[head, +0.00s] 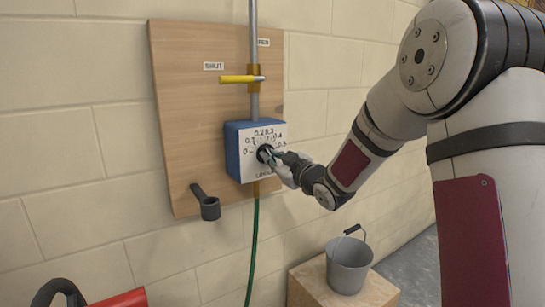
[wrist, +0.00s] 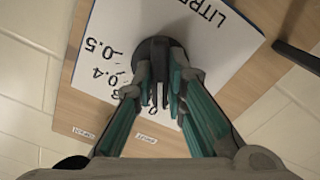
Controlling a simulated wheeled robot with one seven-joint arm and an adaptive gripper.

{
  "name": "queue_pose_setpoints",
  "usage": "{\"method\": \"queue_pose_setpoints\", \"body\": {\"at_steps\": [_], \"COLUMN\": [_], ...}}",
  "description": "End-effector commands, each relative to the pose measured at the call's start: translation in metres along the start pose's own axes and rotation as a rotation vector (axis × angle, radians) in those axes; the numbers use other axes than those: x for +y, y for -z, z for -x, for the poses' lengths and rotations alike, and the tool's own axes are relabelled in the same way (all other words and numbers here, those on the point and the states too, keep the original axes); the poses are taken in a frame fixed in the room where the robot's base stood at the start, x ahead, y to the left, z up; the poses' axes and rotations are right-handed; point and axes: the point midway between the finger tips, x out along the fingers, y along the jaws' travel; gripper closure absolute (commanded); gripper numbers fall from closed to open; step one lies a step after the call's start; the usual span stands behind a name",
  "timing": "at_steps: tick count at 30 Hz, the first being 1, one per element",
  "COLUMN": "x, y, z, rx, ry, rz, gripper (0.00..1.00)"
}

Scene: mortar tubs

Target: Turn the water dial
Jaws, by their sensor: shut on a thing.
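The water dial is a dark round knob (wrist: 158,50) on the white numbered face of a blue box (head: 232,150), which is mounted on a wooden board. In the head view my gripper (head: 270,155) reaches the knob from the right. In the wrist view my gripper (wrist: 159,75) is shut on the knob, with one finger on each side. The face carries numbers up to about 0.5 and the word LITRES. The fingers hide part of the knob and some numbers, so I cannot tell where the dial points.
A yellow lever (head: 238,79) sits on the grey pipe (head: 254,105) above the box. A green hose (head: 253,250) hangs below. A dark holder (head: 207,204) is at the board's lower left. A grey bucket (head: 348,267) stands on a wooden block (head: 310,285). A red object (head: 125,299) is at lower left.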

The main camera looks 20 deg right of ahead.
Motion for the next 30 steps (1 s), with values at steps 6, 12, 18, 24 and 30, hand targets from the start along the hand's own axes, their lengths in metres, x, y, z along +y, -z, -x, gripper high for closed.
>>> {"method": "queue_pose_setpoints", "body": {"at_steps": [6, 12, 18, 24, 30], "x": [0.0002, 0.0003, -0.0001, -0.0005, -0.0007], "y": [-0.0013, -0.0014, -0.0015, -0.0014, -0.0013], "z": [0.0013, 0.0016, 0.0019, 0.0021, 0.002], "rx": [-0.006, -0.007, -0.008, -0.008, -0.008], "ry": [0.0, 0.0, 0.0, -0.001, -0.001], "rz": [-0.209, -0.399, -0.589, -0.78, -0.963], "gripper": [1.0, 1.0, 1.0, 1.0, 1.0]}}
